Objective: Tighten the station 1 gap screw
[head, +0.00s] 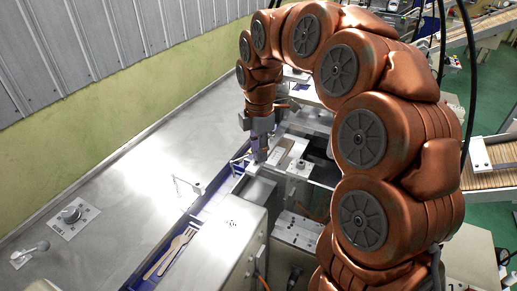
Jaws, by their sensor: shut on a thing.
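My gripper (261,152) points down at the end of my copper-coloured arm, over the metal machine beside the blue channel. Its fingers are small and partly hidden in this view. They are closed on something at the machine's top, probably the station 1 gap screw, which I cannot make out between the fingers. A light metal plate (281,153) lies just right of the fingertips. I cannot read any station label.
A blue channel (210,205) with wooden cutlery (172,252) runs along the machine. A grey metal housing (228,228) stands in front of my gripper. A thin bracket (188,186) rises at the channel's left. The steel tabletop (125,200) is largely clear; conveyors lie at the right.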

